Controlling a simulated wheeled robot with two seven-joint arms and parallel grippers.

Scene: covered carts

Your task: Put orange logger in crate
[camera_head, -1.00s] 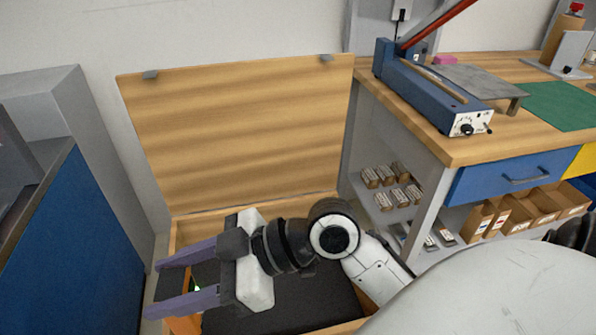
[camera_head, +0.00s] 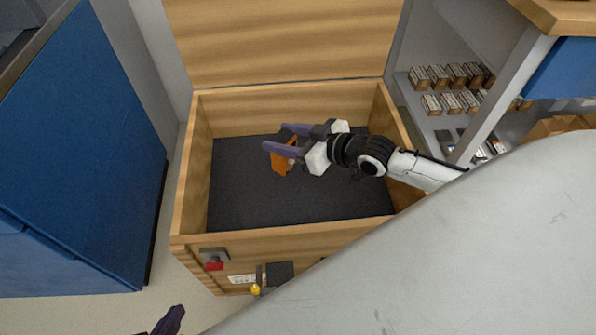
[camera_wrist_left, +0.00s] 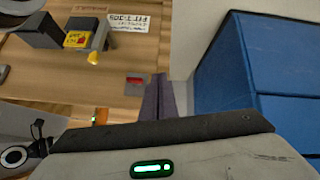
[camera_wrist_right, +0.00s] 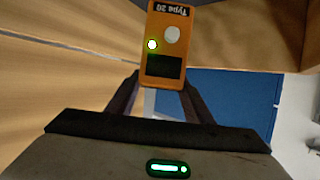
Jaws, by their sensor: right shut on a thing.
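The orange logger (camera_head: 284,158) is held in my right gripper (camera_head: 276,137), above the dark floor of the wooden crate and inside its walls as seen from the head. In the right wrist view the logger (camera_wrist_right: 168,45) shows a dark screen, a green light and a "Type 20" label between the fingers (camera_wrist_right: 160,95). The wooden crate (camera_head: 194,180) is open, with its lid raised at the back. My left gripper (camera_head: 168,321) is empty at the bottom edge of the head view, outside the crate's front. In the left wrist view its fingers (camera_wrist_left: 166,97) lie together.
A blue cabinet (camera_head: 85,160) stands left of the crate. A shelf with small boxes (camera_head: 445,88) and a workbench are at the right. The crate's front carries a red-marked latch (camera_head: 214,262) and a label. The crate's dark floor (camera_head: 240,200) looks clear.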

